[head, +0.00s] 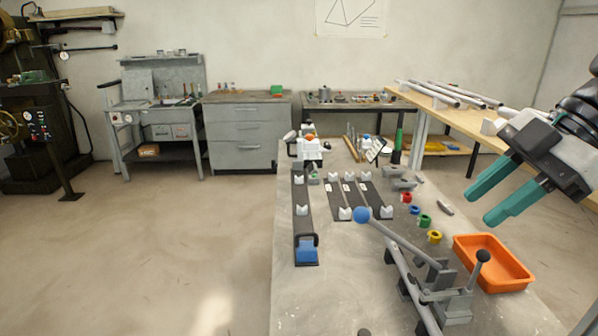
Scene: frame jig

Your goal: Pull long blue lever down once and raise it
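The long lever (402,242) is a grey bar with a blue ball knob (362,215) at its upper left end. It slants from the knob down to a grey metal clamp fixture (447,297) at the front right of the table. My gripper (493,202) has two teal fingers that stand apart with nothing between them. It is at the right of the head view, up and to the right of the lever, and clear of it. A shorter lever with a black ball knob (483,256) stands on the same fixture.
An orange tray (490,262) lies right of the fixture. Red, blue, green and yellow rings (425,221) lie in a row behind it. Dark rails with white V-blocks (303,209) and a blue block (307,250) are on the left. The table's front left (320,300) is mostly bare.

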